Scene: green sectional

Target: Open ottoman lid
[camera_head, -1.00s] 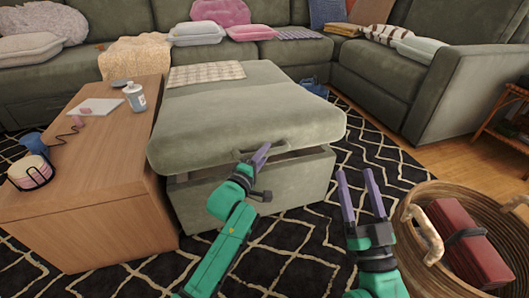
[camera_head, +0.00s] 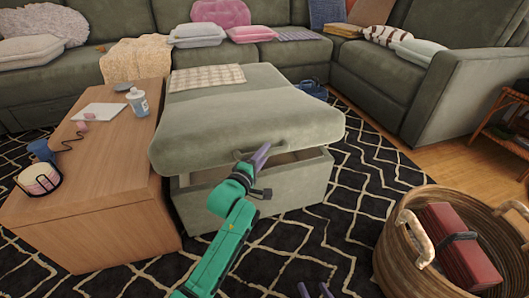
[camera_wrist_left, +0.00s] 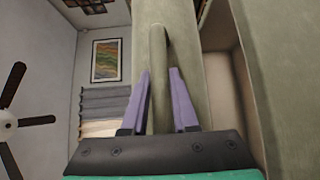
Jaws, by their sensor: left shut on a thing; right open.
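The green-grey ottoman (camera_head: 240,190) stands in the middle of the head view. Its padded lid (camera_head: 240,115) is tilted up a little at the front, and a dark gap shows between lid and box. My left gripper (camera_head: 261,155) is at the lid's front edge, shut on the lid's handle (camera_head: 268,148). In the left wrist view the handle (camera_wrist_left: 158,60) runs between the two purple fingers. My right gripper (camera_head: 315,291) shows only its purple fingertips at the bottom edge, apart and empty. A checkered cloth (camera_head: 207,77) lies on the lid.
A wooden table (camera_head: 100,185) with a bottle (camera_head: 137,101) and a cup stands close to the ottoman's left. A wicker basket (camera_head: 400,255) holding a red case (camera_head: 459,245) is at the lower right. Green sofas line the back. Patterned rug is clear in front.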

